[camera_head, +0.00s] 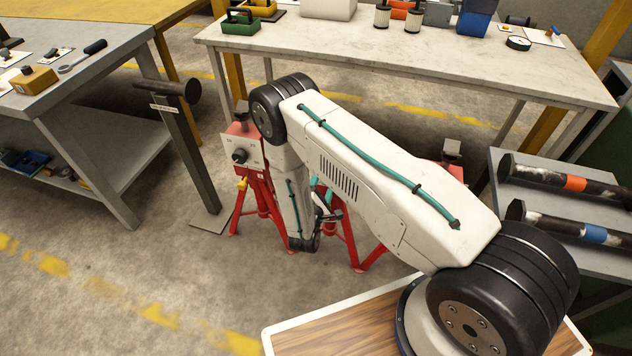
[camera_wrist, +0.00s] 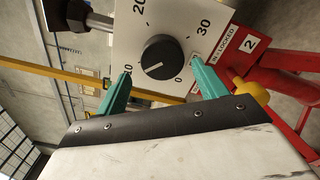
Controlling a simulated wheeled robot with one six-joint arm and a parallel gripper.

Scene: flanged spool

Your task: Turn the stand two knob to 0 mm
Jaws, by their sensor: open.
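The stand two knob (camera_wrist: 162,57) is round and black, on a pale dial plate (camera_wrist: 188,12) marked 0, 10, 20 and 30. Its white pointer line is turned towards the lower left, near the 10 mark. In the head view my arm hides this knob and dial.
A yellow knob (camera_wrist: 252,91) on the red stand is close to my right finger. In the head view, another red stand with a dial (camera_head: 239,155) and a grey post (camera_head: 184,150) stand left of my arm.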

